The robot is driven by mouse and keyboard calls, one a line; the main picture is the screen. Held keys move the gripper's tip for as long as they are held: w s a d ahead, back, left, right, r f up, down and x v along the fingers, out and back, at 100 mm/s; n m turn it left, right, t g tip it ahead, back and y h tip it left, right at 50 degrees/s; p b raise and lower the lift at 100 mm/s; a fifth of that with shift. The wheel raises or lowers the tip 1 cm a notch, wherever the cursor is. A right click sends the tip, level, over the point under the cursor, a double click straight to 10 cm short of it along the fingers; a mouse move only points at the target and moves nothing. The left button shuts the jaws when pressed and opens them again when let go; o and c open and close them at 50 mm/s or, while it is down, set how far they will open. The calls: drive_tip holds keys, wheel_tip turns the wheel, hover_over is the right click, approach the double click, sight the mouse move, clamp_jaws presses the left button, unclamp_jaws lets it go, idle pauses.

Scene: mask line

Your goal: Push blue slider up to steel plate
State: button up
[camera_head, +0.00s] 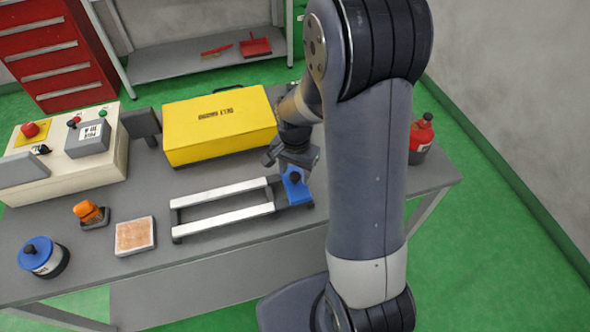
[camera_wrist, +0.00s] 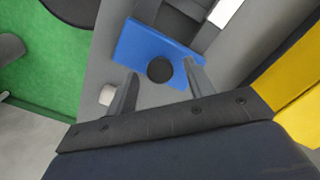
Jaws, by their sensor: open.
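The blue slider (camera_head: 299,191) sits at the right end of a low track with two pale rails (camera_head: 222,212). It has an upright black knob, and the slider also shows in the wrist view (camera_wrist: 140,45). My gripper (camera_head: 292,160) is over the right end of the track, at the slider's far side in the head view. In the wrist view my gripper (camera_wrist: 161,73) is open, and the black knob (camera_wrist: 160,69) appears between its two fingertips with gaps on both sides. Whether they touch it cannot be told. I cannot clearly pick out the steel plate.
A yellow toolbox (camera_head: 218,124) stands close behind the track. A control box (camera_head: 70,160), an orange item (camera_head: 88,211), a tan-topped block (camera_head: 135,236) and a blue-lidded round container (camera_head: 42,256) are to the left. A red container (camera_head: 422,134) is at the right.

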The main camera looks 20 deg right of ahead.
drive_tip(key=shift+f, duration=0.3)
drive_tip(key=shift+c, duration=0.4)
clamp_jaws()
